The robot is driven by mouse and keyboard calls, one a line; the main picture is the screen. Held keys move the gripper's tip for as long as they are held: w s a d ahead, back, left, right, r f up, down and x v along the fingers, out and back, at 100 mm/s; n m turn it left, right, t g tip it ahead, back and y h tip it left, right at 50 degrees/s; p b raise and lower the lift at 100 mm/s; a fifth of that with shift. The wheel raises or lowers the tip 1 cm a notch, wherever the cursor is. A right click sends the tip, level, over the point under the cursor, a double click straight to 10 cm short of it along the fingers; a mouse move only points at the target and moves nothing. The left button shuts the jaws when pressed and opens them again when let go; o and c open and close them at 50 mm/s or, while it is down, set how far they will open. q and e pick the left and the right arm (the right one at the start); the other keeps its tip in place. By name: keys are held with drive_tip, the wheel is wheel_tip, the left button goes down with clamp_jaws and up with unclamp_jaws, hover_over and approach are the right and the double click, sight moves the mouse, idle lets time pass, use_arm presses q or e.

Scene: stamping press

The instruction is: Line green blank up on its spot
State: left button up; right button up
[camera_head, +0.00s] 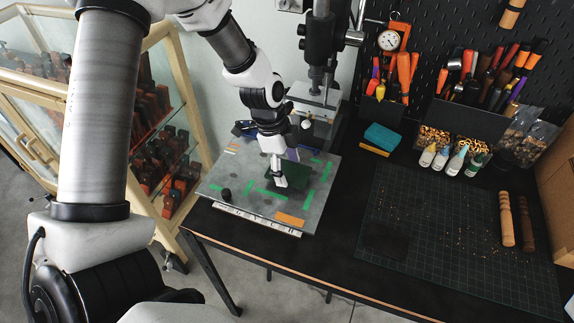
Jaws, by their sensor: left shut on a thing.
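A dark green blank (297,174) is on the grey board (238,172) at the table's left end. My left gripper (279,181) points down at the blank's left part and is shut on it. The gripper hides part of the blank. Green tape marks (270,195) lie on the board around the blank. I cannot tell whether the blank lies flat or is slightly raised, nor how exactly it sits between the marks. My right gripper is not in view.
A press stand (318,70) rises behind the board. A small dark knob (226,195) and an orange strip (290,219) are at the board's front. A teal block (382,136), bottles (441,158) and a cutting mat (450,230) lie to the right. A cabinet (172,140) stands left.

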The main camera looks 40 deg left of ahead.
use_arm(q)
drive_tip(key=shift+f+b, duration=0.8)
drive_tip(key=shift+f, duration=0.3)
drive_tip(key=o, duration=1)
drive_tip(key=shift+c, duration=0.6)
drive_tip(key=shift+r, duration=0.1)
wheel_tip(320, 180, up, 7)
drive_tip(key=p, duration=0.6)
